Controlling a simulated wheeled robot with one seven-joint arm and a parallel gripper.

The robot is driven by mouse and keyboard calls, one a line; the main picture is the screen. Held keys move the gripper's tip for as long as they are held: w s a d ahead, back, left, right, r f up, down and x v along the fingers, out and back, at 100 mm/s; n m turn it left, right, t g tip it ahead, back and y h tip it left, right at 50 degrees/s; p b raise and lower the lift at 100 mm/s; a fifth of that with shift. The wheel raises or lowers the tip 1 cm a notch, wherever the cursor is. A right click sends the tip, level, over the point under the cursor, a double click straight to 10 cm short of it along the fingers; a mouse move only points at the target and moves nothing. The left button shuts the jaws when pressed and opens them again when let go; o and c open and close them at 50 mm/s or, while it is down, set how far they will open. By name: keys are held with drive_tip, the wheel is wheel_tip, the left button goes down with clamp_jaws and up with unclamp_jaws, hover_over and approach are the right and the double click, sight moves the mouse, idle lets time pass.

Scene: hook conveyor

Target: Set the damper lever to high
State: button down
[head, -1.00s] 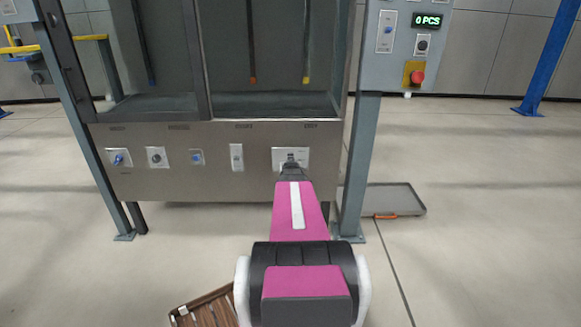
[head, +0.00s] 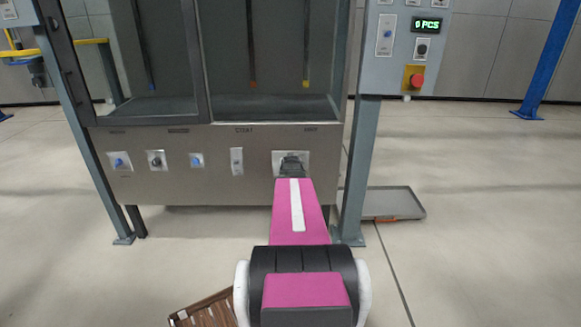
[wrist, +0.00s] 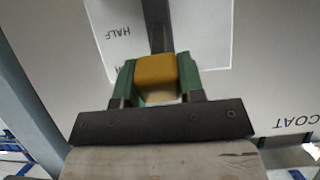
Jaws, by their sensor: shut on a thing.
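The damper lever shows in the wrist view as a yellow-orange knob (wrist: 156,72) on a dark stem, in front of a pale plate (wrist: 205,35) with an upside-down HALF label. My gripper (wrist: 156,66) has its green fingers on both sides of the knob and is shut on it. In the head view my gripper (head: 291,162) is at the plate (head: 306,160) at the right end of the steel panel, and it hides the lever. I cannot read the lever's setting, as the other labels are hidden or too small.
The panel (head: 220,185) also carries a COAT switch (head: 237,161) left of the lever and several knobs farther left. A grey post (head: 357,170) stands close on the right. A control box (head: 405,50) is above it, and a grey tray (head: 395,201) lies behind it.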

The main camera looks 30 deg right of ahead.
drive_tip(key=shift+w+d+r, duration=0.15)
drive_tip(key=shift+r, duration=0.05)
idle(0.3)
drive_tip(key=c, duration=0.7)
unclamp_jaws()
drive_tip(key=v, duration=1)
drive_tip(key=shift+s+a+r, duration=0.15)
drive_tip(key=shift+s+a, duration=0.05)
drive_tip(key=shift+s, duration=0.15)
